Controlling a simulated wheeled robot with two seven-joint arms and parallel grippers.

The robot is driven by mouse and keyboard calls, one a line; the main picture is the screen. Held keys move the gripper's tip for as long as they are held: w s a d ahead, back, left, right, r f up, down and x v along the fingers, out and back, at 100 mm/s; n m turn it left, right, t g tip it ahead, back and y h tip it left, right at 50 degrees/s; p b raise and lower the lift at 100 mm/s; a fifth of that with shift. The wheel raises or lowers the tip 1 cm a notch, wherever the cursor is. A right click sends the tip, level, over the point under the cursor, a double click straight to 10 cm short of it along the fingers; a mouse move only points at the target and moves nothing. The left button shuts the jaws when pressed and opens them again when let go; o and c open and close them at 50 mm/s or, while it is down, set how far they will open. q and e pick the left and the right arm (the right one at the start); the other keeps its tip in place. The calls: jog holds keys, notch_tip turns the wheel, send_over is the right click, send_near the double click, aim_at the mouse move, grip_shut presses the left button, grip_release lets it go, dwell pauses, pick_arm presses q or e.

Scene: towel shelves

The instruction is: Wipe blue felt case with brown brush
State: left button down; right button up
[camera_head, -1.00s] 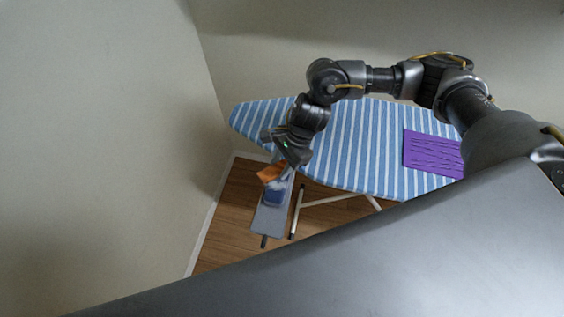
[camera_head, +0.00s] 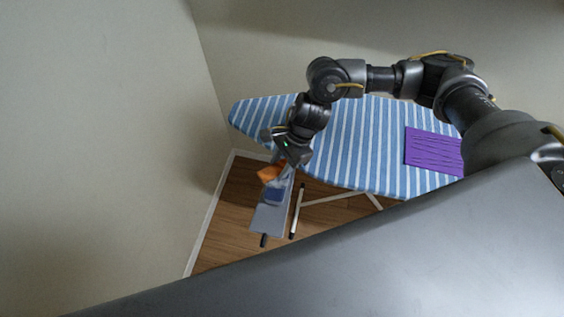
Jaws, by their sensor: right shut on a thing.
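The orange-brown brush (camera_head: 268,174) is at my right gripper (camera_head: 279,172), over the far end of a narrow grey-blue board. My right gripper is shut on it, though its fingertips are small and partly hidden by the brush. The blue felt case (camera_head: 273,195) lies on the narrow board (camera_head: 268,220), just below the brush in the picture. I cannot tell whether the brush touches the case. My left gripper is not in view.
A blue-and-white striped ironing board (camera_head: 350,150) stands behind and to the right, with a purple ribbed mat (camera_head: 432,151) on it. Its pale legs (camera_head: 330,199) stand on the wooden floor (camera_head: 220,225). Walls close in at the left and back.

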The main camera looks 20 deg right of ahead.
jog(key=shift+f+b, duration=0.4)
jog(key=shift+s, duration=0.1)
jog(key=shift+s+a, duration=0.55)
jog(key=shift+s, duration=0.25)
jog(key=shift+s+a, duration=0.55)
jog(key=shift+s, duration=0.25)
jog(key=shift+s+d+f+b, duration=0.15)
jog(key=shift+d+f+b, duration=0.05)
jog(key=shift+d+b, duration=0.15)
jog(key=shift+s+d, duration=0.15)
jog(key=shift+s, duration=0.05)
jog(key=shift+w+d+f+b, duration=0.15)
jog(key=shift+w+d+b, duration=0.3)
jog(key=shift+w+b, duration=0.4)
jog(key=shift+w+d+b, duration=0.5)
jog(key=shift+w+b, duration=0.05)
jog(key=shift+b, duration=0.2)
jog(key=shift+w+d+r, duration=0.2)
jog(key=shift+w+r, duration=0.1)
